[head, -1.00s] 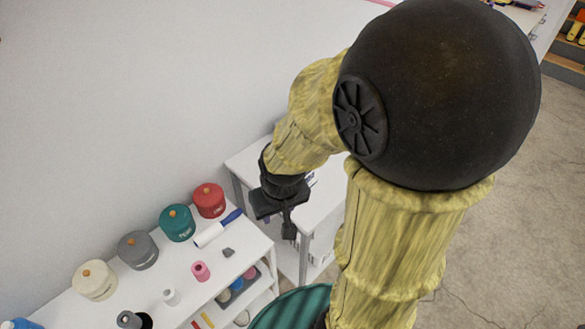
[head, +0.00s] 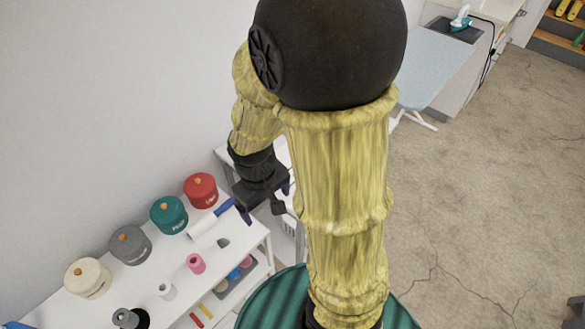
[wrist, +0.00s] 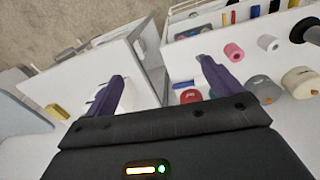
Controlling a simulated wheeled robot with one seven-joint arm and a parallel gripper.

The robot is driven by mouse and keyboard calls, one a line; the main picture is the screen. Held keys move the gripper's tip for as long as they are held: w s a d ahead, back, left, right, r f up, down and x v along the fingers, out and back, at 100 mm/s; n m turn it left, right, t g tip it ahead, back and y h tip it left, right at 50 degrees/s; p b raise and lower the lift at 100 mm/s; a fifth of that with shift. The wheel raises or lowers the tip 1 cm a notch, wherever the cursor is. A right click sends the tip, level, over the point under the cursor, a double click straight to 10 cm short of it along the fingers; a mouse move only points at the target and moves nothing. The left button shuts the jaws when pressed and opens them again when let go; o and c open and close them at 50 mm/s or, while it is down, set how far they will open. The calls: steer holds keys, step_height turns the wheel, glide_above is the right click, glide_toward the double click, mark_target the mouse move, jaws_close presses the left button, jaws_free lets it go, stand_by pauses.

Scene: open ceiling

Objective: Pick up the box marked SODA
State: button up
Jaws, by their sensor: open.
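I cannot make out any box marked SODA in either view; no readable SODA label shows. My gripper (head: 262,208) is open, with nothing seen between its fingers, in the gap between the shelf unit and a white table behind it. In the wrist view its two dark purple fingers (wrist: 160,72) are spread apart. A small yellow block (wrist: 57,111) lies at the left of the wrist view; I cannot tell if it carries a label. My arm hides much of the white table in the head view.
A white shelf unit (head: 75,312) stands against the wall. It bears red (head: 200,191), teal (head: 168,215), grey (head: 131,245) and cream (head: 87,278) canisters, a paint roller (head: 203,226) and a pink spool (head: 196,264).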

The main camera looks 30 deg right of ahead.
steer(key=w+d+f+n+g+h+b, duration=0.2)
steer(key=w+d+f+n+h+b, duration=0.15)
steer(key=f+n+h, duration=0.65)
steer(key=w+a+f+n+t+h+b, duration=0.1)
steer(key=w+a+n+t+h+b, duration=0.2)
steer(key=w+n+t+h, duration=0.3)
steer(key=w+a+n+t, duration=0.1)
steer(key=w+n+t, duration=0.1)
steer(key=w+n, duration=0.1)
steer(key=shift+w+a+f+n, duration=0.15)
steer(key=shift+w+f+n, duration=0.15)
steer(key=shift+w, duration=0.4)
steer(key=p+x, duration=0.1)
steer(key=x, duration=1.1)
steer(key=shift+s, duration=0.1)
